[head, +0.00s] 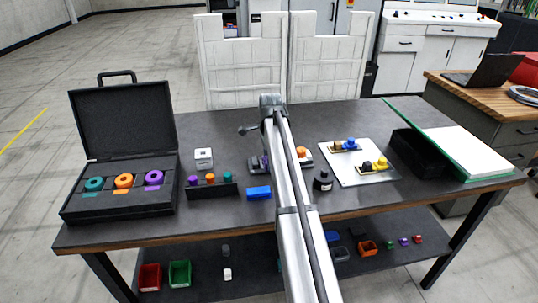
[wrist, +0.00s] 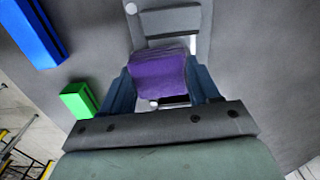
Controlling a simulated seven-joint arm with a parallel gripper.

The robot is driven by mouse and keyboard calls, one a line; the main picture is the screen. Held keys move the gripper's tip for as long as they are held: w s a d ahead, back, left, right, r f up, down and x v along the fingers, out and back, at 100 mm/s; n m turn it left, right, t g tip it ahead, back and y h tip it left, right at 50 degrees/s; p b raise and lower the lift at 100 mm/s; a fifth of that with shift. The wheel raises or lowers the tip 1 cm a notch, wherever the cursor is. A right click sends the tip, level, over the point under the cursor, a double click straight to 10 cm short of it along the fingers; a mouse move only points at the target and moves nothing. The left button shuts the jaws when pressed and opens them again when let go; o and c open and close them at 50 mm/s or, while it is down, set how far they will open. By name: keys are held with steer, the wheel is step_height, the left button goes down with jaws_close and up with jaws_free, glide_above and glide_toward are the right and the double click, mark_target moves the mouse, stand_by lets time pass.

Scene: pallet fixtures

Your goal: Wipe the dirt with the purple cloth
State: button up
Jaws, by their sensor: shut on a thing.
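In the wrist view, my gripper (wrist: 162,90) has its two blue fingers closed on a purple cloth (wrist: 158,72). The cloth is a bunched, roughly square piece between the fingertips. It is over or close to a grey fixture (wrist: 172,20) with raised bars; whether it touches the fixture or the table I cannot tell. In the head view my arm hides the gripper and most of the cloth. I cannot make out any dirt in either view.
A blue block (head: 259,193) lies left of my arm; a green block (wrist: 78,100) is near the gripper. The dark table (head: 225,130) also holds an open black case (head: 120,207), a peg rack (head: 212,191), a black bottle (head: 322,181), a white board (head: 345,173) and a black bin (head: 418,157).

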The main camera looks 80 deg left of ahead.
steer(key=shift+d, duration=1)
steer(key=shift+a+r, duration=0.25)
steer(key=shift+r, duration=3.8)
